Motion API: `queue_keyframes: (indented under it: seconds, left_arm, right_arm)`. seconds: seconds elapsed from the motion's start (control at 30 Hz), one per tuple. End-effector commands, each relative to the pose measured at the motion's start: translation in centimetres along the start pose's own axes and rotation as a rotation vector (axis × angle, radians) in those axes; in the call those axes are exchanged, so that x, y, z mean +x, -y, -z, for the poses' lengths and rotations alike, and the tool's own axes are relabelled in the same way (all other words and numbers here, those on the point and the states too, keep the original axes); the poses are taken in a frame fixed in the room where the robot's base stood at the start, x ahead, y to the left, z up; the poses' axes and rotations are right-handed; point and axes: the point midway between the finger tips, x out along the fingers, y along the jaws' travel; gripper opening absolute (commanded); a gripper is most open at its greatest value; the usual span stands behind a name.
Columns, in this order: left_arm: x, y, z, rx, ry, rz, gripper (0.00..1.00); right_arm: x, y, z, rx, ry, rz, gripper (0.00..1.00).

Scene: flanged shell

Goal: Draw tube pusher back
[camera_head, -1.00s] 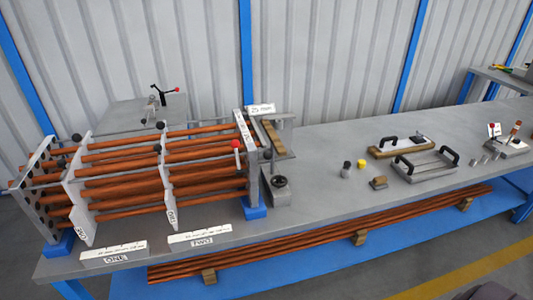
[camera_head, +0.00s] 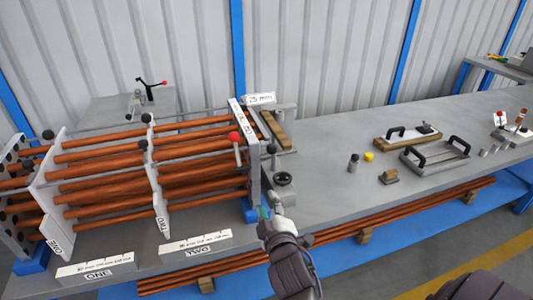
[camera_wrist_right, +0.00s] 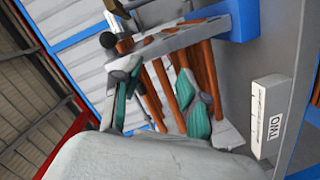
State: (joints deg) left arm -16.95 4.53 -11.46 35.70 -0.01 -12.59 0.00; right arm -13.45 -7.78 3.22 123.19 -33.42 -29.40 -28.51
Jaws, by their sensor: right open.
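A rack of copper-coloured tubes (camera_head: 110,185) runs through upright plates on the left of the bench. Its right end plate (camera_head: 243,145) carries a red-knobbed lever (camera_head: 235,138). A black knob (camera_head: 271,149) stands just right of that plate. Which part is the tube pusher, I cannot tell for sure. My right gripper (camera_head: 268,210) is open at the bench's front edge, below and in front of the end plate and the round black-topped fitting (camera_head: 283,179). In the right wrist view its teal fingers (camera_wrist_right: 160,98) are apart, with tubes showing behind them. My left gripper is out of view.
Labels ONE (camera_head: 97,273) and TWO (camera_head: 198,243) stand along the front edge. A brown block (camera_head: 276,130) lies right of the end plate. Black-handled frames (camera_head: 435,156) and small parts stand further right. Bare bench (camera_head: 325,195) lies between.

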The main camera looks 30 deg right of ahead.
Motion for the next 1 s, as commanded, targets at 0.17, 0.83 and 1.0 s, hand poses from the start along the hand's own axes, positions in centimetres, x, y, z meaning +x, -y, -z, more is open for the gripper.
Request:
queue_keyframes:
  seconds: [0.17, 0.83, 1.0]
  left_arm:
    - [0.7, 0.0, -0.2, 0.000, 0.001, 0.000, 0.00]
    - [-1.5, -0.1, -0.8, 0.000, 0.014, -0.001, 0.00]
    - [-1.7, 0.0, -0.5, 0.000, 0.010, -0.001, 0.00]
  right_arm:
    - [-1.8, -6.2, 1.2, -0.034, -0.006, -0.140, 0.43]
    - [8.7, -8.8, 1.7, -0.038, -0.009, -0.157, 0.43]
    - [10.8, -9.0, 1.6, -0.037, -0.008, -0.156, 0.43]
